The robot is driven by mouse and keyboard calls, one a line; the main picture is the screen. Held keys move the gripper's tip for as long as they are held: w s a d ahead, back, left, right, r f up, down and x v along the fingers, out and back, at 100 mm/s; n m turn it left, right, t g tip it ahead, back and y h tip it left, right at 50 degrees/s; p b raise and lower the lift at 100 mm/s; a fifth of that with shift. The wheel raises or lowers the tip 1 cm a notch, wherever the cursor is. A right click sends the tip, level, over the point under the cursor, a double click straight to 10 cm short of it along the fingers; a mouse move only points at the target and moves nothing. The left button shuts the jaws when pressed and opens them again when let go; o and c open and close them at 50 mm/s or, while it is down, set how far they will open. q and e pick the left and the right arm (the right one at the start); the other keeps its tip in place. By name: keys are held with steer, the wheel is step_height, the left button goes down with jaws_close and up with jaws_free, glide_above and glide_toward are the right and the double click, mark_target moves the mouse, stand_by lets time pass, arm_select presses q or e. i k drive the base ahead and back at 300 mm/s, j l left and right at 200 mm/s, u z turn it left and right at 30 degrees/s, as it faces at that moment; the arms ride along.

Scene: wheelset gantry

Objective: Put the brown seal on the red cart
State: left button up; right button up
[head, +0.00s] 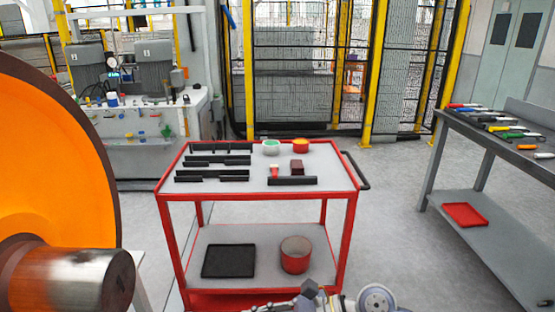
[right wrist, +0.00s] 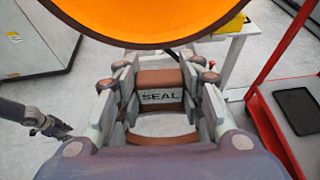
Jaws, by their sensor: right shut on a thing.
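The brown seal (right wrist: 160,78), marked "SEAL", sits between the fingers of my right gripper (right wrist: 160,100) in the right wrist view. The gripper is shut on it, and the fingers hide its sides. The red cart (head: 262,196) stands in the middle of the head view with a grey top. Part of its red frame (right wrist: 262,110) shows at the right of the wrist view, apart from the seal. My other gripper (right wrist: 48,124) shows small at the left of the wrist view; its fingers are too small to read. The seal does not show in the head view.
The cart top holds black bars (head: 212,175), a green-and-white container (head: 270,147), a yellow-red container (head: 300,145) and a dark brown block (head: 297,167). A large orange wheel (head: 50,150) with its axle fills the left. A tool bench (head: 500,150) stands right.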

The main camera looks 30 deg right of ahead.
mark_target(325, 170)
steer(key=i+l, duration=0.1)
steer(key=l, duration=0.3)
steer(key=i+l+z, duration=0.1)
steer(key=l, duration=0.3)
steer(key=i+l, duration=0.15)
steer(key=l, duration=0.25)
steer(key=i+l+z, duration=0.1)
steer(key=l, duration=0.3)
steer(key=i+l, duration=0.15)
steer(key=l, duration=0.2)
steer(key=i+l+z, duration=0.1)
steer(key=l, duration=0.3)
steer(key=i+l, duration=0.2)
steer(key=l, duration=0.15)
steer(key=l+z, duration=0.05)
